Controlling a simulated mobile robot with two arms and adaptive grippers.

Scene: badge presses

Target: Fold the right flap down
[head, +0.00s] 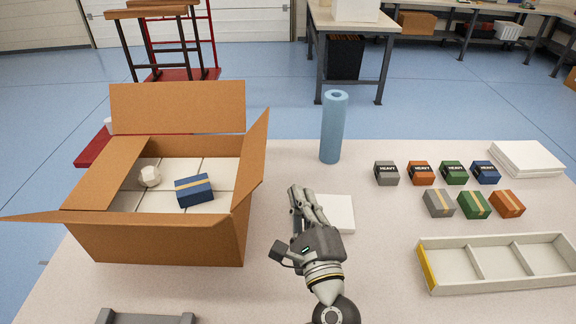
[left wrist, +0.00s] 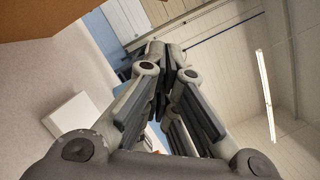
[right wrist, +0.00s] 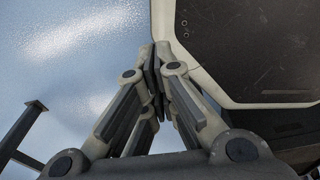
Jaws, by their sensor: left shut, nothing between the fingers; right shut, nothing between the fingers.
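The open cardboard box (head: 165,235) stands on the left of the table. Its right flap (head: 253,150) stands up, tilted a little outward to the right. The back flap (head: 178,108) stands upright. My left gripper (head: 298,192) is shut and empty, just right of the box, apart from the right flap. In the left wrist view its fingertips (left wrist: 163,65) are together, with brown cardboard (left wrist: 30,15) at the upper left. My right gripper (right wrist: 160,62) is shut and empty; it shows only in the right wrist view, away from the box.
Inside the box are a blue packet (head: 194,190) and a pale round object (head: 149,177). A blue cylinder (head: 333,128) stands behind my left gripper; a white pad (head: 338,214) lies beside it. Several small boxes (head: 440,203) and a divided tray (head: 500,283) are at the right.

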